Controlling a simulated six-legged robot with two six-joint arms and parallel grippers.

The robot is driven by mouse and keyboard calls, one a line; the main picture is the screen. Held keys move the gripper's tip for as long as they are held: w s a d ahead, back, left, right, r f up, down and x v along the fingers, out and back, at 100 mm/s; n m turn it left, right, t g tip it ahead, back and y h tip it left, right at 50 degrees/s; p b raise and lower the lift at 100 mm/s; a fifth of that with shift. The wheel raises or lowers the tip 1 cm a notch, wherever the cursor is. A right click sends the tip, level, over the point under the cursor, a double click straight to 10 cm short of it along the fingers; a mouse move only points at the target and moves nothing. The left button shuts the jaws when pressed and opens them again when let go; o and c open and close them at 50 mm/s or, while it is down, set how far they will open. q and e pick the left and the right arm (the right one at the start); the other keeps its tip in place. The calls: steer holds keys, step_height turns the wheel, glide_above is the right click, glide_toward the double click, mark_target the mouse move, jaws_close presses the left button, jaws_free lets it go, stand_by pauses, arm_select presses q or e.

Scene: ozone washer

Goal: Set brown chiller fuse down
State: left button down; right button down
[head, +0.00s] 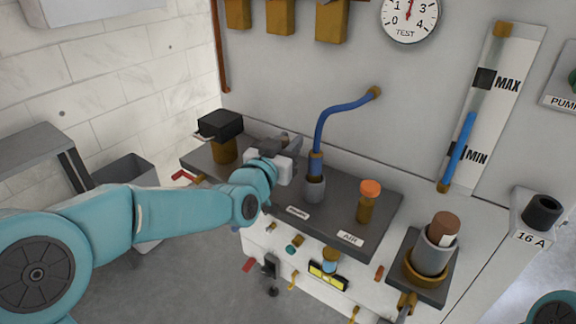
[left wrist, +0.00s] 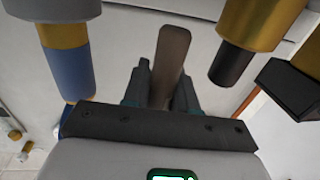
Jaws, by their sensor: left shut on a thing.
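A brown cylinder with a white label (head: 444,228), which looks like the brown chiller fuse, stands in a grey cup (head: 433,252) on a dark plate at the right. My left gripper (head: 288,146) is far to its left, over the dark bench top. It is shut on a grey-brown bar with a rounded end (left wrist: 172,55), seen between the fingers (left wrist: 160,88) in the left wrist view. What the bar belongs to is hidden. My right gripper is not in view.
A blue hose (head: 335,116) rises from a grey socket (head: 315,190) just right of my left gripper. A black-topped brass post (head: 220,130) is at the left. A black 16 A fitting (head: 543,211) is at the far right.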

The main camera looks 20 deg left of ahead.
arm_select(q)
step_height(320, 180, down, 5)
steer(key=shift+r+b, duration=0.1)
steer(key=shift+b, duration=0.3)
steer(key=shift+f, duration=0.2)
steer(key=c, duration=1.2)
jaws_free()
steer(key=shift+r, duration=0.1)
steer(key=shift+r, duration=0.1)
